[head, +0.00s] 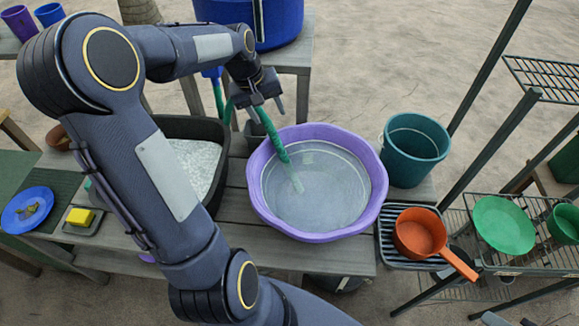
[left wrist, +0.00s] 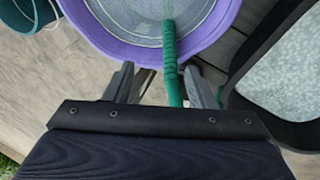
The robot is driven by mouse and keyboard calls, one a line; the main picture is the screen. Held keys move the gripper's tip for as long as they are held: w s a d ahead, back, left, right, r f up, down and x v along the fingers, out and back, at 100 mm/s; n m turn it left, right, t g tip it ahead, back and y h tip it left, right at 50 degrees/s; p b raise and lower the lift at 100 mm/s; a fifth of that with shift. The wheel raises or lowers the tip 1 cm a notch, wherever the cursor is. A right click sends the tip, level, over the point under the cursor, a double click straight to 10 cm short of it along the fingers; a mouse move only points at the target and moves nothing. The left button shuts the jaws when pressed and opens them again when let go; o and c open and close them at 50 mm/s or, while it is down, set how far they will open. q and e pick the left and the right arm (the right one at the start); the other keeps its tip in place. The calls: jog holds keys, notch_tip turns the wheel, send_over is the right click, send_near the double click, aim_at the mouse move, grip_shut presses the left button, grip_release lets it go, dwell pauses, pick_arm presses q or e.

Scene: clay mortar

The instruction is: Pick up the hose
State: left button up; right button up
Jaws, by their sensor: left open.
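The green hose (head: 277,145) hangs over the far rim of the purple basin (head: 259,212), its lower end reaching into the basin. Another stretch of green hose shows by the blue barrel. My left gripper (head: 261,103) is open above the far-left rim, right at the hose's upper part. In the left wrist view, the hose (left wrist: 169,45) runs between the spread fingers of my left gripper (left wrist: 158,78), nearer the right finger. I cannot tell whether a finger touches it. My arm hides part of the bench. My right gripper is not in view.
A black tub (head: 216,190) of pale material stands left of the basin, close to my arm. A teal bucket (head: 414,150) stands to the right. An orange pan (head: 420,233) and green plate (head: 503,224) lie on racks. The blue barrel (head: 280,22) stands behind.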

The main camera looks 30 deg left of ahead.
pick_arm(q)
jog(key=n, duration=0.2)
send_over(269, 126)
jog(key=s+a, duration=0.2)
jog(key=shift+g, duration=0.3)
jog(key=x, duration=0.5)
jog(key=shift+s+a+f, duration=0.25)
jog(key=shift+f, duration=0.5)
jog(key=p+x, duration=0.1)
jog(key=x, duration=0.2)
jog(key=d+p+x, duration=0.1)
jog(key=x, duration=0.2)
jog(key=shift+w+d, duration=0.1)
jog(key=shift+w, duration=0.1)
jog(key=shift+w+f, duration=0.1)
jog(key=shift+f, duration=0.3)
jog(key=c, duration=1)
jog(key=shift+c, duration=0.2)
jog(key=shift+r, duration=0.2)
